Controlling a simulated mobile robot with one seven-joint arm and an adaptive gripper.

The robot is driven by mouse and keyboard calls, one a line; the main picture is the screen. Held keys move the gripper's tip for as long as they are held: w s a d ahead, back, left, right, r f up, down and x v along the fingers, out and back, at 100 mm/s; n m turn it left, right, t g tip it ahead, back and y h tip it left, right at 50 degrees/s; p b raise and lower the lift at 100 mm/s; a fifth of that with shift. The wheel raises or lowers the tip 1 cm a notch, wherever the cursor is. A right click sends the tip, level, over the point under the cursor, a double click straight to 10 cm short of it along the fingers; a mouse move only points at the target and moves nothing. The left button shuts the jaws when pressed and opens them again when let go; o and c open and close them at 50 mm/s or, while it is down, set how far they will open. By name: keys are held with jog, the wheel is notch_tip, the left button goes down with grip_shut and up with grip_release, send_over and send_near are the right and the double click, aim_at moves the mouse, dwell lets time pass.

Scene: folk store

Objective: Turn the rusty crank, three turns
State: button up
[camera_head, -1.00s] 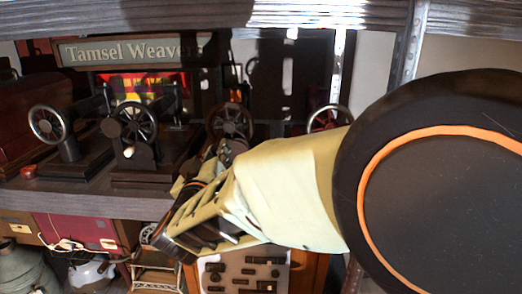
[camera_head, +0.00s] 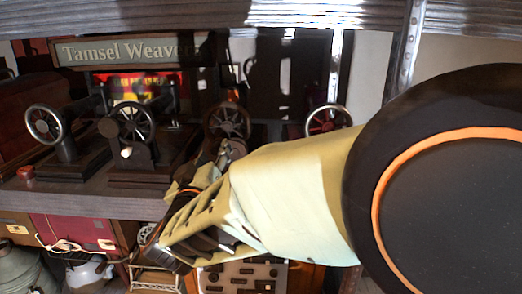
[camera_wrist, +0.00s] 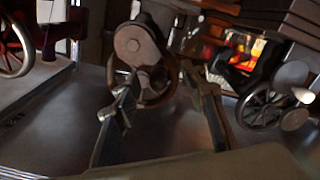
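A dark brown spoked wheel (camera_head: 228,120), which looks like the rusty crank, stands on the shelf in the head view, just behind my gripper (camera_head: 208,178). In the wrist view the wheel (camera_wrist: 152,88) is in the upper middle, with a round brown knob (camera_wrist: 134,43) in front of it. My gripper (camera_wrist: 160,82) also shows there, open, its two dark fingers apart on either side of the wheel's lower part. A small metallic piece (camera_wrist: 115,110) shows by the left finger. I cannot tell whether a finger touches the wheel or knob.
Other hand-wheel machines stand close by: a dark wheel with a white knob (camera_head: 132,124), a silver-rimmed wheel (camera_head: 46,124), and a wheel with red behind it (camera_head: 328,122). A wooden shelf board (camera_head: 270,16) crosses above. A metal post (camera_head: 404,60) stands at right.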

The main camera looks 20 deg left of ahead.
jog(key=v, duration=0.7)
jog(key=shift+s, duration=0.15)
dwell(0.4)
